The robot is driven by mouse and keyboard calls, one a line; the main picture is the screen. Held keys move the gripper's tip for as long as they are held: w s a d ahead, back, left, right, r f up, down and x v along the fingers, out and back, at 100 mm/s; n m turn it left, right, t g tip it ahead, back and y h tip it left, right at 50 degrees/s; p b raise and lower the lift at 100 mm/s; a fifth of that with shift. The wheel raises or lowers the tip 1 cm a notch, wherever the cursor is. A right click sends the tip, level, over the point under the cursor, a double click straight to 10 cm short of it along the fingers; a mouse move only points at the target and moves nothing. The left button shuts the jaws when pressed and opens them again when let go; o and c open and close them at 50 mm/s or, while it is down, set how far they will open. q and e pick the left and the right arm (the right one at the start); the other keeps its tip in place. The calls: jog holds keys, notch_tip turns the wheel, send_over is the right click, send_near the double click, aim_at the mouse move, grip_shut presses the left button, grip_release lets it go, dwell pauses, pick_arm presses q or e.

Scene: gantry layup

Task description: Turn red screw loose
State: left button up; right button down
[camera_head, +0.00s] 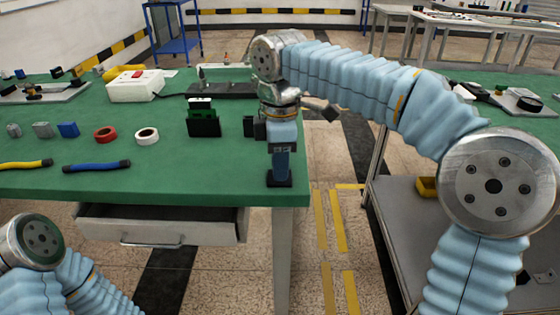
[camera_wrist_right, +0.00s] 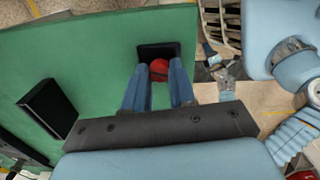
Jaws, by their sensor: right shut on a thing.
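The red screw (camera_wrist_right: 159,67) shows in the right wrist view as a round red head between the two blue fingers of my right gripper (camera_wrist_right: 159,85). The fingers are shut on it from both sides. A black block or base (camera_wrist_right: 158,48) lies just beyond the screw, on the green table. In the head view my right gripper (camera_head: 279,178) points straight down at the table's front right corner, and its fingers hide the screw. Part of my left arm shows at the lower left, but its gripper is out of view.
The green table (camera_head: 215,170) bears a black holder with a green board (camera_head: 203,120), a white tape roll (camera_head: 147,136), a red roll (camera_head: 105,134), blue-handled pliers (camera_head: 97,166) and a white box with a red switch (camera_head: 136,86). An open drawer (camera_head: 160,225) juts out below.

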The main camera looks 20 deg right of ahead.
jog(key=shift+n, duration=1)
jog(key=c, duration=0.9)
grip_release()
